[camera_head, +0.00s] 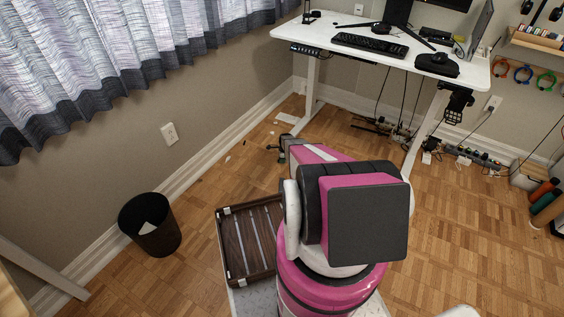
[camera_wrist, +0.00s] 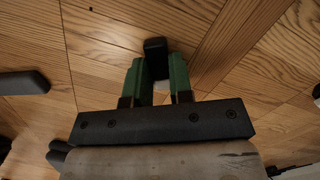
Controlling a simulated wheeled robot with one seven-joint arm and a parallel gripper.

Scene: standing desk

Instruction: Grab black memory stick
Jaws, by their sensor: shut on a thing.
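The black memory stick (camera_wrist: 155,46) shows in the wrist view as a small dark block at the fingertips. My gripper (camera_wrist: 158,65) has two green fingers, and they are shut on the stick, which pokes out past the tips. A small pale patch shows between the fingers behind it; I cannot tell whether it is part of the stick. Wooden floor lies below. In the head view my gripper (camera_head: 276,150) is low over the floor, partly behind my arm, and the stick cannot be made out there.
Another dark flat piece (camera_wrist: 24,83) lies at the left in the wrist view. A black waste bin (camera_head: 150,226) and a brown slatted tray (camera_head: 240,255) stand on the floor. A white desk (camera_head: 310,38) with cables beneath stands behind. Small pale scraps (camera_head: 287,118) lie near the wall.

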